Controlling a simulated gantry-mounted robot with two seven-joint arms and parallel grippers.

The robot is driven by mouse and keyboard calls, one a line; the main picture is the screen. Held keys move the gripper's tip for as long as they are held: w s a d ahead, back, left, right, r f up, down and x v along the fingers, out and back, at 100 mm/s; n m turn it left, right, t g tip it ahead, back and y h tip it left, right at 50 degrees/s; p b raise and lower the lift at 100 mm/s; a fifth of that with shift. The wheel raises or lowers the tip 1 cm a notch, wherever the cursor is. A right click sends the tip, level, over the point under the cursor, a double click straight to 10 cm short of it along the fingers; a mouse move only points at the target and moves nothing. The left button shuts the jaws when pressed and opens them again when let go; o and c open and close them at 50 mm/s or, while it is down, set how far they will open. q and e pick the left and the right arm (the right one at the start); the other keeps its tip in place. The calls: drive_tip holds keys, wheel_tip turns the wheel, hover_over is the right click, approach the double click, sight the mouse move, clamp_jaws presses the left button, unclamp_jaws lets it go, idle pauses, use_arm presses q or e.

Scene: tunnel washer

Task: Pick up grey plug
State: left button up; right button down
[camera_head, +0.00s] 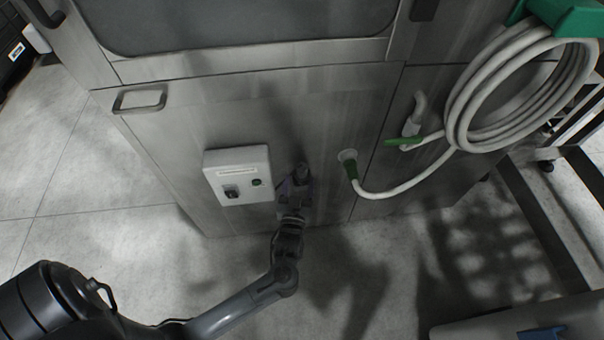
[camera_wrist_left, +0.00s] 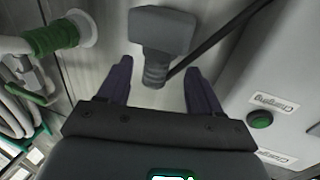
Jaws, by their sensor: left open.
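The grey plug (camera_wrist_left: 162,32) has a blocky grey body and a narrower ribbed end, with a dark cable beside it. In the head view the plug (camera_head: 301,171) shows small and dark against the steel machine front, right of the white control box. My left gripper (camera_head: 296,190) is at the plug, its arm coming up from the lower left. In the left wrist view the left gripper (camera_wrist_left: 158,74) is open, with one purple finger on each side of the ribbed end. A gap shows at each side. The right gripper is not in view.
The white control box (camera_head: 239,175) with a switch and green button is close on the left. A white hose (camera_head: 401,187) with a green fitting (camera_head: 350,168) is close on the right. A coiled hose (camera_head: 520,95) hangs further right. The floor in front is mostly clear.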

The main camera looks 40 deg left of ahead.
sight(301, 176)
use_arm(q)
drive_tip(key=shift+w+a+f+b, duration=0.15)
drive_tip(key=shift+w+a+b, duration=0.1)
drive_tip(key=shift+w+b, duration=0.15)
drive_tip(key=b+x, duration=0.1)
drive_tip(key=x, duration=0.2)
drive_tip(key=shift+w+b, duration=0.25)
drive_tip(key=shift+b, duration=0.05)
drive_tip(key=shift+w+a+r, duration=0.2)
drive_tip(key=shift+w+r, duration=0.05)
drive_tip(key=shift+s, duration=0.1)
drive_tip(key=shift+d, duration=0.1)
drive_tip(key=shift+c, duration=1)
drive_tip(key=c, duration=0.8)
drive_tip(key=shift+r, duration=0.15)
